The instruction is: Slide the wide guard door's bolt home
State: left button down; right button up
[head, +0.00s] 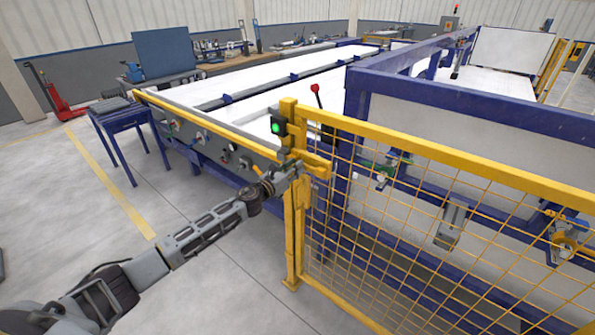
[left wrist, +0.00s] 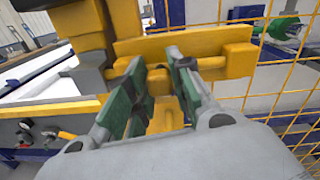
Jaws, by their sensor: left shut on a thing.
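The wide guard door (head: 425,215) is a yellow frame with wire mesh, standing beside a yellow post (head: 293,230). The yellow bolt housing (left wrist: 190,45) lies behind the fingers. The bolt's far end is hard to make out. My right gripper is not in view.
A box with a lit green lamp (head: 277,127) is on the post. A red-knobbed lever (head: 315,92) stands behind. A long white-topped machine (head: 250,105) with a gauge panel is at the left. The grey floor (head: 205,285) in front is clear.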

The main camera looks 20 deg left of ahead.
pick_arm(q)
jog(key=shift+a, duration=0.25)
jog(key=c, duration=1.2)
grip_release()
jog(key=shift+w+a, duration=0.1)
jog(key=shift+a, duration=0.05)
jog(key=shift+s, duration=0.25)
jog(key=v, duration=1.1)
jog(key=shift+s, duration=0.25)
